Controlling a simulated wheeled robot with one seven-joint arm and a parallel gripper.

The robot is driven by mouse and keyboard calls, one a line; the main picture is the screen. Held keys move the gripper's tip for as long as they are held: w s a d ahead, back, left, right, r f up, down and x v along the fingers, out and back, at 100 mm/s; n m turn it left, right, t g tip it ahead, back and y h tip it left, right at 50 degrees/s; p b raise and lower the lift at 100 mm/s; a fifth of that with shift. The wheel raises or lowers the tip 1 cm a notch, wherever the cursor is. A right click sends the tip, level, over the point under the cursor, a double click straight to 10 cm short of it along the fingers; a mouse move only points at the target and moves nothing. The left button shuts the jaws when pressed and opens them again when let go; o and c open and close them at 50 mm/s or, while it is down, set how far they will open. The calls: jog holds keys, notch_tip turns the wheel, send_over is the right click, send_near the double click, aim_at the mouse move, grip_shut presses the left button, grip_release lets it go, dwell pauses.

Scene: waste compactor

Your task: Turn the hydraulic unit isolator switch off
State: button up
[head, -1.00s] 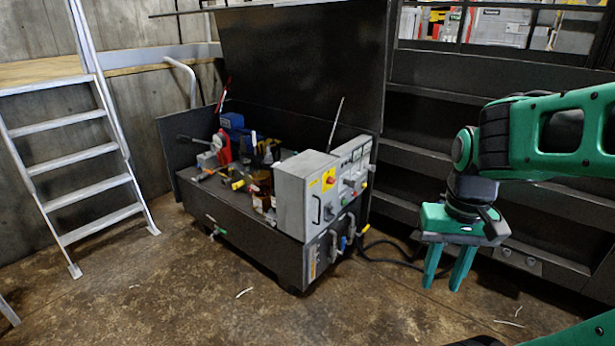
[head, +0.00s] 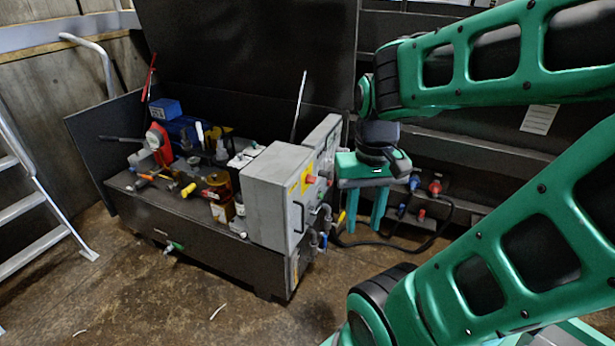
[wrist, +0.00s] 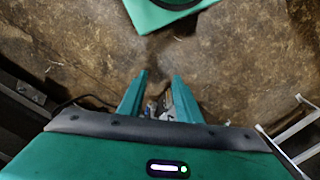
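The hydraulic unit (head: 200,235) is a dark cabinet with its lid raised. A grey control box (head: 270,190) stands at its right end. A red rotary switch (head: 310,180) on a yellow plate sits on that box's right-hand face, which I see at a steep angle; its handle position is too small to tell. It looks like the isolator switch. My gripper (head: 364,222) points down to the right of the box, apart from it. Its two fingers are spread and empty. In the wrist view my gripper (wrist: 159,80) shows floor and small blurred parts between the fingers.
A second grey panel (head: 326,140) stands behind the control box. A black cable (head: 430,240) loops on the floor at the right. Pipes and valves (head: 320,225) stick out below the panels. A metal ladder (head: 40,215) is at left. The floor in front of the cabinet is mostly clear.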

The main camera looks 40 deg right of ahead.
jog(key=shift+w, duration=0.25)
jog(key=shift+o, duration=0.6)
